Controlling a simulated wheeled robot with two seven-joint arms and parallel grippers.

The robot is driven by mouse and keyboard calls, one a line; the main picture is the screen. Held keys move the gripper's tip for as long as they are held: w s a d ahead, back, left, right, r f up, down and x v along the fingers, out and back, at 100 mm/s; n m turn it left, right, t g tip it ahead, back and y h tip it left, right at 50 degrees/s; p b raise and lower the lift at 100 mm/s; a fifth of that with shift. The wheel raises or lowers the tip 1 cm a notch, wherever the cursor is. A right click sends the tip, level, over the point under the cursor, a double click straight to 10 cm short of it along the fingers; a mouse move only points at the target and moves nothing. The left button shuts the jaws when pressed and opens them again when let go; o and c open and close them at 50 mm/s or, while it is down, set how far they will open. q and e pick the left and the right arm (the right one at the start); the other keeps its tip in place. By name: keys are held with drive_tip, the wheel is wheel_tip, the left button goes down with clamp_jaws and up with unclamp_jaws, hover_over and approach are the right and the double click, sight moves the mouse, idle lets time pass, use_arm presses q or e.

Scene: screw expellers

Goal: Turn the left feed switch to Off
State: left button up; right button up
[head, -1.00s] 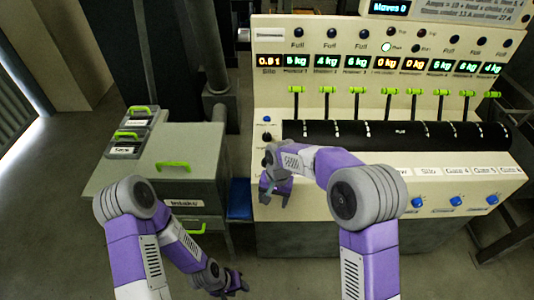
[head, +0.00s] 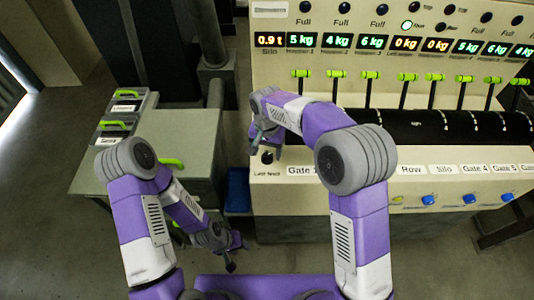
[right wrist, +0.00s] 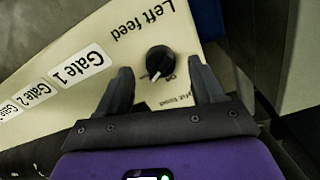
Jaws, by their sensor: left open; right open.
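The left feed switch is a round black knob (right wrist: 160,60) with a white pointer mark, on the cream panel beside the "Left feed" label. In the right wrist view its pointer faces down toward small print too small to read. The knob also shows in the head view (head: 267,157), just below my right gripper (head: 263,138). In the right wrist view my right gripper (right wrist: 162,84) is open, its two fingers on either side of the knob's lower side, with no clear contact. My left gripper (head: 232,256) is open and empty, low beside the cabinet.
The cream console (head: 420,180) carries a row of green-tipped levers (head: 403,75), lit displays and blue knobs (head: 428,200). A grey cabinet (head: 190,140) with green handles stands at left. A blue object (head: 238,188) sits between cabinet and console.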

sight(267, 158)
drive_tip(key=shift+f, duration=1.15)
drive_tip(key=shift+w, duration=0.1)
drive_tip(key=c, duration=1.1)
drive_tip(key=shift+o, duration=0.2)
drive_tip(key=shift+r+n+p, duration=0.1)
drive_tip(key=shift+n+p, duration=0.4)
drive_tip(key=shift+n, duration=0.5)
drive_tip(key=n+p, duration=0.1)
drive_tip(key=n, duration=0.2)
drive_tip(key=shift+n, duration=0.4)
drive_tip(key=n+p, duration=0.2)
drive_tip(key=n, duration=0.4)
